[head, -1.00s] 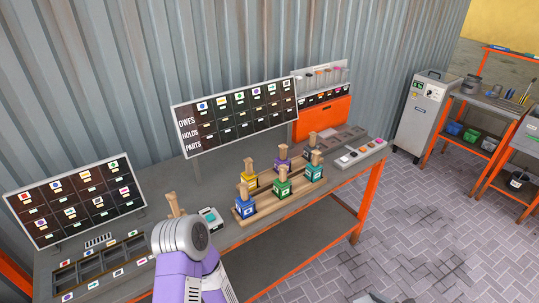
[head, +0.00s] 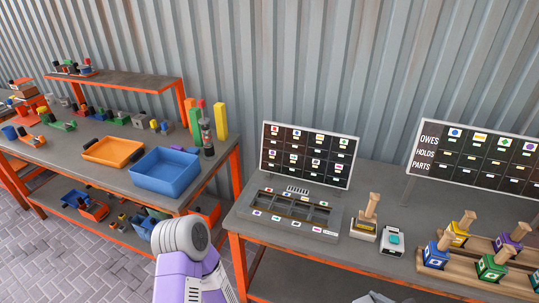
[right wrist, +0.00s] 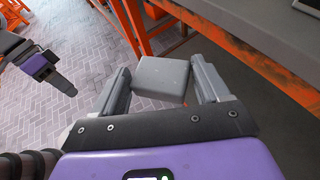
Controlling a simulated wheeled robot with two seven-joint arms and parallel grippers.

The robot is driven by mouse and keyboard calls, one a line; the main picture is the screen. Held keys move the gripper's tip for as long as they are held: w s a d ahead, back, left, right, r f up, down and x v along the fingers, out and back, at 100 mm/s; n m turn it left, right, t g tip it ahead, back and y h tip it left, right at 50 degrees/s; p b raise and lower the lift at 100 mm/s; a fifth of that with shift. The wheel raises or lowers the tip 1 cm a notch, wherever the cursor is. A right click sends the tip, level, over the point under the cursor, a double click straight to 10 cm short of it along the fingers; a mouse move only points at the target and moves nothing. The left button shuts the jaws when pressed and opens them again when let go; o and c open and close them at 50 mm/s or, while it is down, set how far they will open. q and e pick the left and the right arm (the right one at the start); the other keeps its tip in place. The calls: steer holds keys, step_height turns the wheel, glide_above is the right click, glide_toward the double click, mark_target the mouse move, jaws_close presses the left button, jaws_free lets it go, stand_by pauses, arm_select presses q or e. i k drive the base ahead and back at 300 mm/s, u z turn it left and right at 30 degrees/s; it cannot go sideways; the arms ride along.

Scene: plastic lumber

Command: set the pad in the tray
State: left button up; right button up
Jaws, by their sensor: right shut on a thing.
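A small grey block (right wrist: 162,77), which looks like the pad, is between the fingers of my right gripper (right wrist: 160,84) in the right wrist view. The gripper is shut on it, in the air beside a table. A low grey tray with several compartments (head: 333,237) lies on the grey table in the head view. A blue tray (head: 165,189) and an orange tray (head: 112,160) stand on the other table to the left; I cannot tell which tray is meant. What seems to be my left gripper (right wrist: 62,84) shows at the left of the right wrist view; its opening is unclear.
Several coloured stamps (head: 491,265) stand on wooden rails farther right. An orange table leg (right wrist: 133,25) is near my right gripper.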

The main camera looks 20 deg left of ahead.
mark_target(99, 153)
steer(key=u, duration=2.3)
steer(key=i, duration=0.5)
